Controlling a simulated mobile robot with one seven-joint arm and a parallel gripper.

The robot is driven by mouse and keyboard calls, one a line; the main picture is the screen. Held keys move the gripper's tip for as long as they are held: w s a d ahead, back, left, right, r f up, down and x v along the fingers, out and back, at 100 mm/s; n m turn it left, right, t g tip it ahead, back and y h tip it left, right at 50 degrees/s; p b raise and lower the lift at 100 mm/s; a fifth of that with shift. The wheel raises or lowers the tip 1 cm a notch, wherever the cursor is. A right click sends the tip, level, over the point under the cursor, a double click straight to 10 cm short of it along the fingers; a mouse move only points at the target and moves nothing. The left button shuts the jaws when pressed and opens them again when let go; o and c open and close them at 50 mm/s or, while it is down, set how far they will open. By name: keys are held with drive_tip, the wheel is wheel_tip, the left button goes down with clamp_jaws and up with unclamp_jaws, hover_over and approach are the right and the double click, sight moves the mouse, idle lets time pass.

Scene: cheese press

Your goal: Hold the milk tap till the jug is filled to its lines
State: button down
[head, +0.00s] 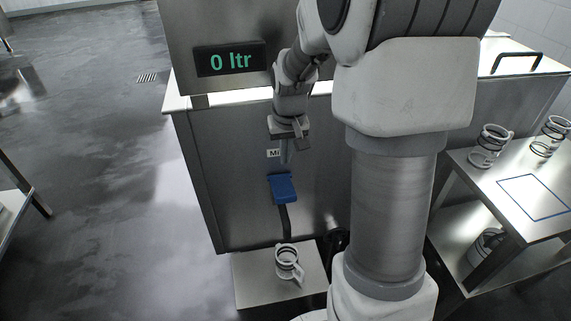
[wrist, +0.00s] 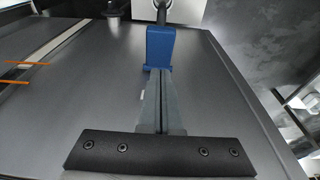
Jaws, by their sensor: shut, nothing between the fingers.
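The blue milk tap lever (head: 282,188) sits on the front of the steel tank, with a dark spout (head: 286,221) below it. It also shows at the top of the wrist view (wrist: 160,47). A jug (head: 288,262) with dark bands stands upright on the low steel stand under the spout; its inside is too small to read. My gripper (head: 287,160) is shut and empty, just above the blue lever. In the wrist view its fingers (wrist: 158,78) point at the lever; I cannot tell whether they touch it. A display (head: 230,60) reads "0 ltr".
At the right, a steel table (head: 478,187) holds two banded jugs (head: 490,146) and a blue-outlined square (head: 534,197). Another jug is on its lower shelf. A label (head: 273,153) beginning "Mi" is partly hidden by my gripper. Open floor (head: 100,200) lies at the left.

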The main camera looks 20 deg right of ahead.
drive_tip(key=b, duration=0.3)
approach(285, 193)
drive_tip(key=x, duration=0.2)
drive_tip(key=w+x, duration=0.1)
drive_tip(key=x, duration=0.2)
drive_tip(key=shift+s+f+b, duration=0.15)
drive_tip(key=shift+f+b, duration=0.3)
drive_tip(key=shift+f, duration=0.35)
